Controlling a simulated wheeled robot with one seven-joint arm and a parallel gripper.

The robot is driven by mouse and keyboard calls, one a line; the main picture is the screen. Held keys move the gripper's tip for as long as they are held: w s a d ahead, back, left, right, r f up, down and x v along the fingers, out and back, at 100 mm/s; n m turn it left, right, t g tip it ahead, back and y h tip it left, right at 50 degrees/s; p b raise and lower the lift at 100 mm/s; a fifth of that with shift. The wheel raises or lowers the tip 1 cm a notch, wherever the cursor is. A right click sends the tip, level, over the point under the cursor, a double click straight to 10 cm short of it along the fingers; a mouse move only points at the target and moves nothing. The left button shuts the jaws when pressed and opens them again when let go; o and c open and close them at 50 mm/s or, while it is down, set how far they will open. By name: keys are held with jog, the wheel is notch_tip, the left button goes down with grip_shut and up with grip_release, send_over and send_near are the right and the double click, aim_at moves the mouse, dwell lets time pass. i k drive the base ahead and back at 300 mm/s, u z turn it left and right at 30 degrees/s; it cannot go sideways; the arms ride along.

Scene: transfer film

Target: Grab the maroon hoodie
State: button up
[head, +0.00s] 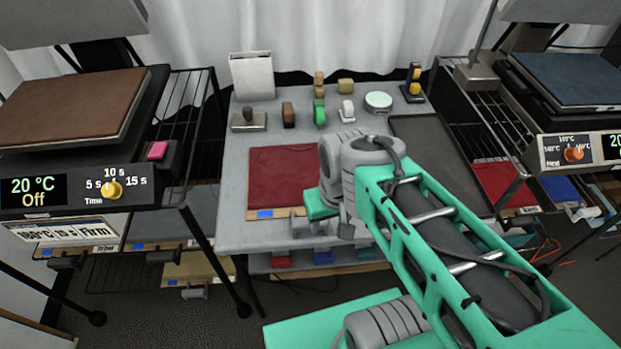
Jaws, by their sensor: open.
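A flat, dark red folded cloth (284,174), the likely maroon hoodie, lies on the grey table in the middle. It rests on a thin board with a tan front edge and a blue label. My teal and grey arm reaches in from the lower right and covers the cloth's right edge. A second, brighter red flat piece (497,182) sits on the rack shelf at the right. I cannot tell whether any part of my arm touches the cloth.
Stamps, tape rolls and a round pale-green tin (378,101) stand along the table's back. A dark tray (432,150) lies on the table's right. Heat presses flank the table, with a brown pad (70,105) at left and a blue pad (570,78) at right.

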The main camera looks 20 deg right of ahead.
aim_at(278, 177)
jog(key=u, duration=2.85)
jog(key=k, duration=1.45)
jog(key=z, duration=0.25)
jog(key=i, duration=0.25)
